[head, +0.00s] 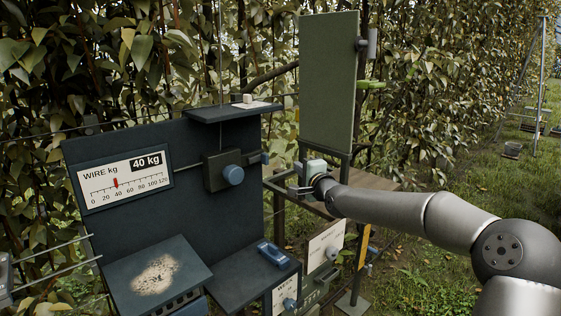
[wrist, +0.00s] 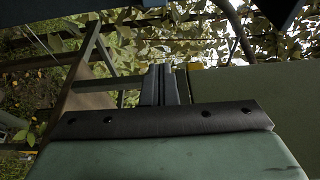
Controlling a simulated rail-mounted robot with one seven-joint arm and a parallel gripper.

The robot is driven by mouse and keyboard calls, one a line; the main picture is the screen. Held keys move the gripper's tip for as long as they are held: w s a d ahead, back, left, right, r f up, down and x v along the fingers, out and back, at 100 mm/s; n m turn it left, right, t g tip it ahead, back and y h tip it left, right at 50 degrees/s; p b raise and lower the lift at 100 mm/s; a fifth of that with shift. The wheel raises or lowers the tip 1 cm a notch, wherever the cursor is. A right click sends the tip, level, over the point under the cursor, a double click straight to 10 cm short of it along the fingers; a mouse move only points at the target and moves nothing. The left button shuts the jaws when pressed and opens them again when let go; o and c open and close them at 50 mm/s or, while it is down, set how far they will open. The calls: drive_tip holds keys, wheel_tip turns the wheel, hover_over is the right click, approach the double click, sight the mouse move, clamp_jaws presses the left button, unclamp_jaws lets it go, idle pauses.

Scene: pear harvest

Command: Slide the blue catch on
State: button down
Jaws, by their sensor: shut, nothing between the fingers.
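Several blue parts show in the head view, and I cannot tell for sure which is the catch. A blue slide-like piece (head: 272,254) lies on the dark ledge at the lower middle. A round blue knob (head: 232,175) sits on a dark box on the panel, with a small blue-grey piece (head: 265,158) at its right. My gripper (head: 292,189) is right of the panel, in front of the green board, apart from these blue parts. In the wrist view my gripper's fingers (wrist: 160,85) are together and empty. No blue catch is recognisable there.
The dark panel (head: 120,145) carries a wire gauge (head: 125,180) reading 40 kg. A green upright board (head: 328,80) stands behind my gripper. Wires run at left. Foliage fills the back; grass lies open at right.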

sight(260, 160)
drive_tip(key=shift+s+a, duration=0.1)
drive_tip(key=w+a+p, duration=0.5)
drive_tip(key=a, duration=0.2)
drive_tip(key=shift+w+a, duration=0.25)
drive_tip(key=shift+w, duration=0.15)
idle(0.3)
drive_tip(key=shift+f, duration=0.1)
